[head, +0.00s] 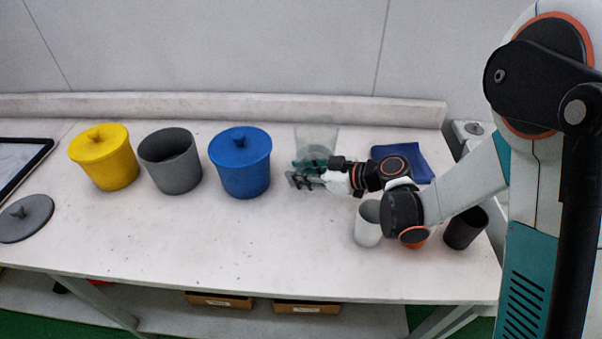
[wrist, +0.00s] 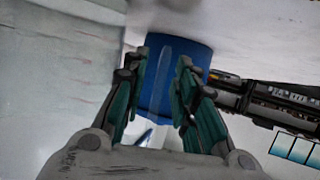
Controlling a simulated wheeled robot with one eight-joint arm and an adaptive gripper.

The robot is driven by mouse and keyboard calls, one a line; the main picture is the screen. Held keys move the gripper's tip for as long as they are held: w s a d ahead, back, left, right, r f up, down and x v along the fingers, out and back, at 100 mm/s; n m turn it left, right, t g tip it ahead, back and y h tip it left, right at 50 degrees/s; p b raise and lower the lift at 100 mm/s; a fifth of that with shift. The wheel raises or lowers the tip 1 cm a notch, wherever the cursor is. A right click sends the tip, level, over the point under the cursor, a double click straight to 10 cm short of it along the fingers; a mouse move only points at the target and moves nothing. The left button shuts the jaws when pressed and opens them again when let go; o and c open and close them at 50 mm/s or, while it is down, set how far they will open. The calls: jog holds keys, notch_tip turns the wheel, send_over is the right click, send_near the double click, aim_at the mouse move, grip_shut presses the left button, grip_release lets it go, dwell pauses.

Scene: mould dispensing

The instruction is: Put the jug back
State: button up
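The jug (head: 316,138) is a clear, faint vessel standing upright at the back of the bench, right of the blue lidded pot. My gripper (head: 297,176) is at its lower front, pointing left, and hides part of it. In the wrist view my gripper (wrist: 163,72) has its two teal fingers spread apart. A pale, see-through upright strip, perhaps the jug's handle, shows between the fingertips with a gap on each side. The blue lidded pot (head: 243,165) lies beyond the fingers and also shows in the wrist view (wrist: 198,56). Contact with the jug cannot be made out.
A grey open pot (head: 172,165) and a yellow lidded pot (head: 106,160) stand to the left. A grey lid (head: 27,217) lies at far left. A blue cloth (head: 408,160), a white cup (head: 368,228) and a dark cup (head: 464,230) are near my arm. The front middle of the bench is clear.

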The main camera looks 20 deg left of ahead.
jog(key=shift+r, duration=0.15)
jog(key=shift+d+r+p, duration=0.15)
jog(key=shift+d+p, duration=0.15)
jog(key=shift+d, duration=0.05)
jog(key=p+v, duration=0.2)
jog(key=v, duration=0.9)
jog(key=shift+p, duration=0.4)
jog(key=shift+r, duration=0.1)
